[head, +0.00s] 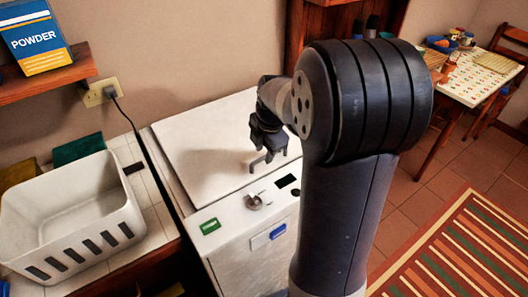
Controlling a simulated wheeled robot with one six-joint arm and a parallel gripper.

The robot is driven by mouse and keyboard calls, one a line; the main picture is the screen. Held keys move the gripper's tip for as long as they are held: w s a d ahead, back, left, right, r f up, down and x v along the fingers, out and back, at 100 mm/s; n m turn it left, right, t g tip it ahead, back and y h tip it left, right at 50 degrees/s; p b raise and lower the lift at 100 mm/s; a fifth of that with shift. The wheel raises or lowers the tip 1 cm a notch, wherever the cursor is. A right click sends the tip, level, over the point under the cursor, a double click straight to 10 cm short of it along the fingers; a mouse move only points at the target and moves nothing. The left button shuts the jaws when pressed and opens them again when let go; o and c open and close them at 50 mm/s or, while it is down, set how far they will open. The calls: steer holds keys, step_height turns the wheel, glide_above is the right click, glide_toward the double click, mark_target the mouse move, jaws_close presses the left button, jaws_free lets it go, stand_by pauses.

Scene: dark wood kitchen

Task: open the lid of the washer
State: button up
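The washer (228,254) is a white top-loading machine left of my arm. Its flat lid (205,140) lies closed on top. A small grey handle (262,160) stands at the lid's front edge. The front panel carries a round knob (254,201), a dark display (286,181), a green label and a blue panel. My gripper (262,152) is above the lid's front part, at or very near the handle. I cannot tell whether it touches the handle or how wide its fingers are. My arm hides the right side of the washer.
A white basket (75,215) stands on the counter left of the washer. A shelf (45,78) with a powder box (36,40) is on the wall above, near an outlet with a black cord. A table (475,78) and a striped rug (465,255) are at right.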

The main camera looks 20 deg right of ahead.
steer(key=shift+w+f, duration=0.1)
steer(key=shift+f, duration=0.55)
jaws_close()
